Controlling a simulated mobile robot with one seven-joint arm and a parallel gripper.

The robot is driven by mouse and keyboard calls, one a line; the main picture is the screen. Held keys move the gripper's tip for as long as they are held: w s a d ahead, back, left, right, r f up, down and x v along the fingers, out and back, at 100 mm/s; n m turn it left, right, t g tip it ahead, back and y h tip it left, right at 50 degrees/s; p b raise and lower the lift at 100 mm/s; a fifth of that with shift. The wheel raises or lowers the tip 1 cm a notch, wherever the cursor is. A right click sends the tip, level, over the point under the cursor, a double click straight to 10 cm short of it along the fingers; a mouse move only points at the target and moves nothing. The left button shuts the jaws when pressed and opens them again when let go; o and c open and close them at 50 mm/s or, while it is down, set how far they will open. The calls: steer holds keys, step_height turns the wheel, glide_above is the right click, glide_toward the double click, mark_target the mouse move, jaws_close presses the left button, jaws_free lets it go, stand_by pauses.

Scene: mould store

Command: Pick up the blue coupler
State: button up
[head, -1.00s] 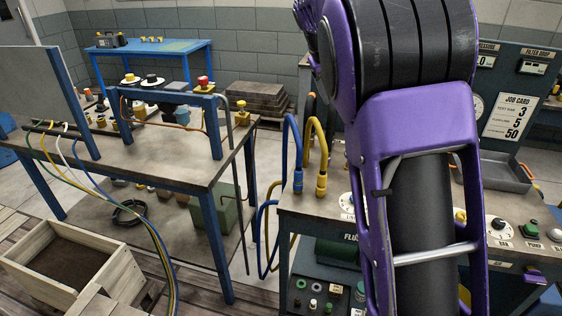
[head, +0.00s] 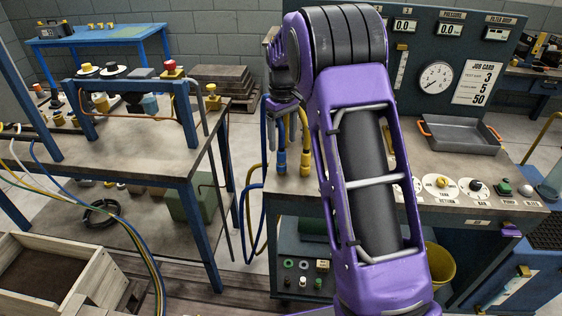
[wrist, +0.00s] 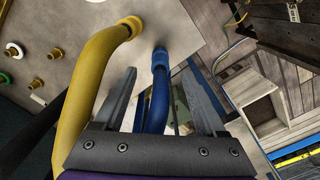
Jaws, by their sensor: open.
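The blue coupler (head: 281,162) stands upright at the left edge of the flush bench top, at the end of a blue hose. In the wrist view the blue coupler (wrist: 160,58) lies between and just beyond the fingers of my gripper (wrist: 161,72). The fingers are open, one on each side of the blue hose, and do not visibly grip it.
A yellow coupler (head: 306,168) stands close to the right of the blue one. Its thick yellow hose (wrist: 92,85) runs just left of my left finger in the wrist view. A grey tray (head: 465,134) lies on the bench. A blue-legged table (head: 150,140) stands left.

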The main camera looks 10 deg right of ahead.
mark_target(282, 162)
step_height(282, 162, down, 9)
steer(key=shift+b, duration=0.3)
steer(key=shift+c, duration=0.2)
steer(key=shift+r, duration=0.1)
jaws_close()
